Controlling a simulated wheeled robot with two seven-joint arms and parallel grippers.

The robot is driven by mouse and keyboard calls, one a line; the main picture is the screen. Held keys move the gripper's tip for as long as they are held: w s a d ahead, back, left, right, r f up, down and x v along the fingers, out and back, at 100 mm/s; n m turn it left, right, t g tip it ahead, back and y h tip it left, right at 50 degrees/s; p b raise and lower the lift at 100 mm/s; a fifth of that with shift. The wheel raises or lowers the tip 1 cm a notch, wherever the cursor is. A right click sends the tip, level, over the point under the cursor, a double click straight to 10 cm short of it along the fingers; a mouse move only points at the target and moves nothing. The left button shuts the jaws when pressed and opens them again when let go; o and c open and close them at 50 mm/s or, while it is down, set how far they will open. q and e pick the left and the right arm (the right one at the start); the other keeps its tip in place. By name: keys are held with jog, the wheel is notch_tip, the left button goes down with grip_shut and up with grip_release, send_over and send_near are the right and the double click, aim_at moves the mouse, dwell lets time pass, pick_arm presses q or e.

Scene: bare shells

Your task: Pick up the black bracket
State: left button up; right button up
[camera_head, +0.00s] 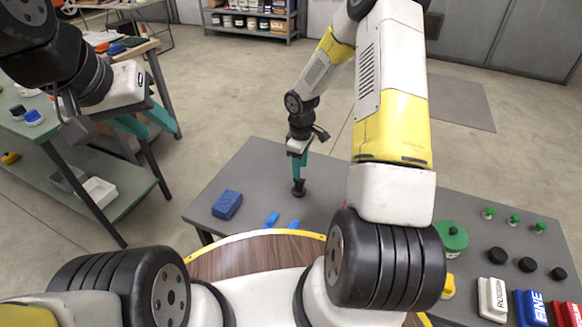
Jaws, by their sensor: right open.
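A small dark piece that looks like the black bracket (298,188) is on the grey table (250,165), near its middle. My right gripper (299,178) points down with teal fingers right over this piece. Its jaws are open; whether the fingers touch the piece is too small to tell. My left gripper (158,132) is at the left, near the green bench, with its teal fingers apart and nothing seen between them.
A blue block (227,205) and small blue pieces (272,219) lie left of the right gripper. At the right are a green round item (450,237), black discs (527,265), green pegs (514,220) and boxes (492,298). A green bench (75,150) stands at left.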

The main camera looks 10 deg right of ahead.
aim_at(299, 184)
notch_tip(299, 184, down, 9)
jog(key=shift+a+r, duration=0.1)
grip_shut()
dwell(0.4)
dwell(1.3)
